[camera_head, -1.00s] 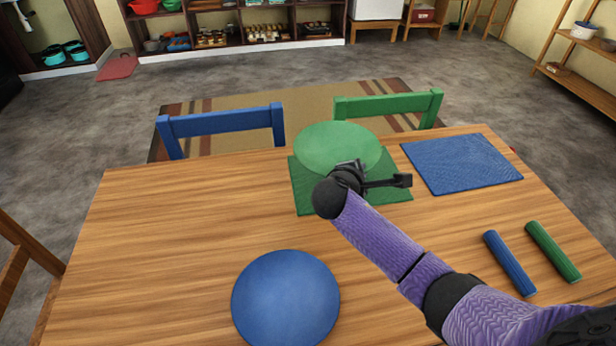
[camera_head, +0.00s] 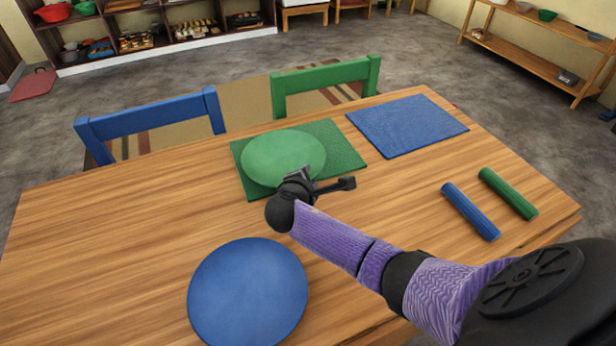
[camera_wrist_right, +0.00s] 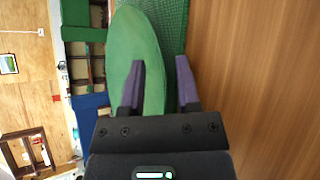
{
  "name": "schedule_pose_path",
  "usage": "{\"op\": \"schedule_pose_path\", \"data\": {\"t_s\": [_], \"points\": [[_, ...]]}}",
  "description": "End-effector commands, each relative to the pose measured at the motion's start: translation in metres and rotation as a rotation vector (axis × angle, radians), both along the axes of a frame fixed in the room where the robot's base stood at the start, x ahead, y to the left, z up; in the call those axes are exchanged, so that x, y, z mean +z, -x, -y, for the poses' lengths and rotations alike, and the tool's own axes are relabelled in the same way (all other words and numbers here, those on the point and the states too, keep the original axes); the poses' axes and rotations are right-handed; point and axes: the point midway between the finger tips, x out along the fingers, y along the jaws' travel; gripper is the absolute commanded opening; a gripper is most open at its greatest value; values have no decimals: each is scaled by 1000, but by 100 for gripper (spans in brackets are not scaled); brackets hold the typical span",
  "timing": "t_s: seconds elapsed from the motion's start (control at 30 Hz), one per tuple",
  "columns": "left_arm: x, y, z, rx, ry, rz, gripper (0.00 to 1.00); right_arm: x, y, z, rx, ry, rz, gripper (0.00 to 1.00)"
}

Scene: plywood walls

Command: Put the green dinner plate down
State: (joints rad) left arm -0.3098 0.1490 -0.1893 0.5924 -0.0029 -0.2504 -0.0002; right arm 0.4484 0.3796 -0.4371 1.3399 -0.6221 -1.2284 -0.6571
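The green dinner plate (camera_head: 283,158) appears to lie flat on the green placemat (camera_head: 343,148), toward its left side. My right gripper (camera_head: 300,178) is at the plate's near rim in the head view. In the right wrist view, my gripper (camera_wrist_right: 160,80) has its two fingers apart with a clear gap. One finger overlaps the face of the plate (camera_wrist_right: 122,60), and the other stands past its edge. Whether a finger touches the rim cannot be told. My left gripper is not in view.
A blue plate (camera_head: 248,292) lies near the table's front. A blue placemat (camera_head: 407,125) is at the back right. A blue roll (camera_head: 470,211) and a green roll (camera_head: 508,193) lie at right. Blue (camera_head: 150,115) and green (camera_head: 325,77) chairs stand behind. The table's left (camera_head: 110,225) is clear.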

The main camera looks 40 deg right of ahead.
Motion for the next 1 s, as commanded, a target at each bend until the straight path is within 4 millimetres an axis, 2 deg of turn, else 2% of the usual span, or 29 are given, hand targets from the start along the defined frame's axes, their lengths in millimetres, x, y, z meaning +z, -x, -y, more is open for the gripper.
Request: {"op": "schedule_pose_path", "data": {"t_s": [0.27,0.5,0.7,1.0], "points": [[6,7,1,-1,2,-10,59,6,2,-3,1,-1,0,41],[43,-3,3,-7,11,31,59,40,36,-47,2,-4,2,41],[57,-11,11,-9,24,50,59,55,60,-78,1,-2,1,41],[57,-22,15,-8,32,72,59,56,66,-85,-1,0,1,41]]}}
